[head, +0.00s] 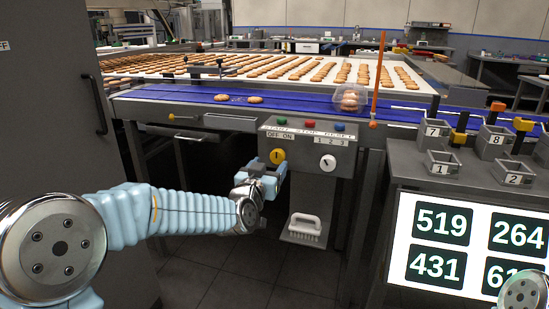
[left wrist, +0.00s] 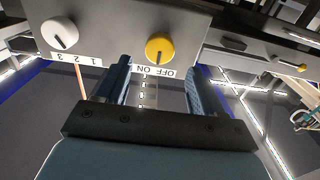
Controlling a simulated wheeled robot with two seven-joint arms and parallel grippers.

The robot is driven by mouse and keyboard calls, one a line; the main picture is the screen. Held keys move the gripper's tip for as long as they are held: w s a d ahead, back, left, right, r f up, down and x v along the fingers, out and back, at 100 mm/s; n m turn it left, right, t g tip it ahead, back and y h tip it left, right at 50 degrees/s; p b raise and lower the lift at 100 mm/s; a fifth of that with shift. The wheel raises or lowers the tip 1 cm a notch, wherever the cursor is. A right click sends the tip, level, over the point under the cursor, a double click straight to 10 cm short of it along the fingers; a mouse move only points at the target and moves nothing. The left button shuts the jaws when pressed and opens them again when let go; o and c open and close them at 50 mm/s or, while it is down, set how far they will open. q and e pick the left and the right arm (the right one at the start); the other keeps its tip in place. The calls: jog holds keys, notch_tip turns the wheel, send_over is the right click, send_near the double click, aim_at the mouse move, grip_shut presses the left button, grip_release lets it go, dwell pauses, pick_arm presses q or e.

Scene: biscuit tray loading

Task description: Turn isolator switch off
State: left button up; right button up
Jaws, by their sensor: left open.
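The isolator switch is a round yellow knob (head: 277,156) on the front of a grey control box (head: 318,172), under an "OFF ON" label (head: 280,135). In the left wrist view the yellow knob (left wrist: 159,49) carries a dark pointer line, and its label looks upside down. My left gripper (head: 275,172) is just below the knob in the head view. In the left wrist view its two fingers (left wrist: 155,85) are spread apart, with the knob beyond the gap and nothing between them. I cannot tell if a finger touches the knob. My right gripper is not seen.
A white selector knob (head: 328,162) marked 1 2 3 sits right of the yellow one. Green, red and blue buttons (head: 310,124) are on top of the box. A white brush (head: 304,226) rests on a shelf below. A blue conveyor (head: 190,97) runs behind.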

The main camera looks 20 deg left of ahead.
aim_at(276, 157)
pick_arm(q)
jog(key=w, duration=0.5)
jog(key=shift+w+d+p, duration=0.1)
jog(key=shift+p, duration=0.2)
jog(key=c, duration=1)
